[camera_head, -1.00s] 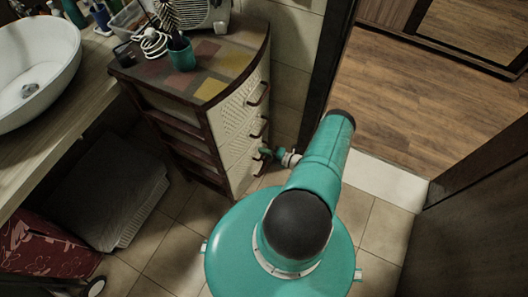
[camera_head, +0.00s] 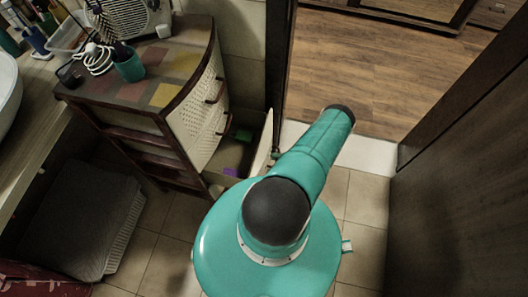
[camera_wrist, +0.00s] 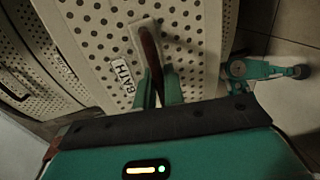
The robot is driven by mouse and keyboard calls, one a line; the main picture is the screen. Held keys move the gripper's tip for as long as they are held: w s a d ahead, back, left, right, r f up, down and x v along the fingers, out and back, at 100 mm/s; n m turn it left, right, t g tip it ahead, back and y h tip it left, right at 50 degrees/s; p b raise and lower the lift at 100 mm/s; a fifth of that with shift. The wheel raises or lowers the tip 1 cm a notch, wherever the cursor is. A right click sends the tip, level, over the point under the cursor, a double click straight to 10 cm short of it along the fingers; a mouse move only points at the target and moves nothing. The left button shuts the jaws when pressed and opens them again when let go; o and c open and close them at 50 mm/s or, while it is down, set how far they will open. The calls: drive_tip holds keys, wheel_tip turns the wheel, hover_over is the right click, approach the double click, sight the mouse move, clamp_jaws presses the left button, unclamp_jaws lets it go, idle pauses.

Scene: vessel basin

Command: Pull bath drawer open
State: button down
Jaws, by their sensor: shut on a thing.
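The bath drawer shows in the wrist view as a cream, perforated front (camera_wrist: 90,40) with a "BATH" label (camera_wrist: 124,76) and a brown handle (camera_wrist: 150,45). My gripper (camera_wrist: 158,85) is shut on that handle, its teal fingers on either side. In the head view the drawer (camera_head: 236,150) stands pulled out of the cabinet, with green and purple things inside. My teal arm hides part of its front, and the gripper's fingertips are hidden there.
The cabinet (camera_head: 176,125) has closed drawers above the open one and a cup and cables on top. A dark door panel (camera_head: 460,190) is at right. Tiled floor (camera_head: 355,205) is clear beside me.

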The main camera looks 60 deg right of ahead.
drive_tip(key=shift+f+v, duration=0.15)
drive_tip(key=shift+v, duration=0.6)
drive_tip(key=shift+f+v, duration=0.15)
drive_tip(key=shift+v, duration=0.55)
drive_tip(key=c, duration=1.6)
unclamp_jaws()
drive_tip(key=shift+s, duration=0.15)
drive_tip(key=v, duration=1.3)
drive_tip(key=shift+s+d, duration=0.1)
drive_tip(key=shift+s, duration=0.25)
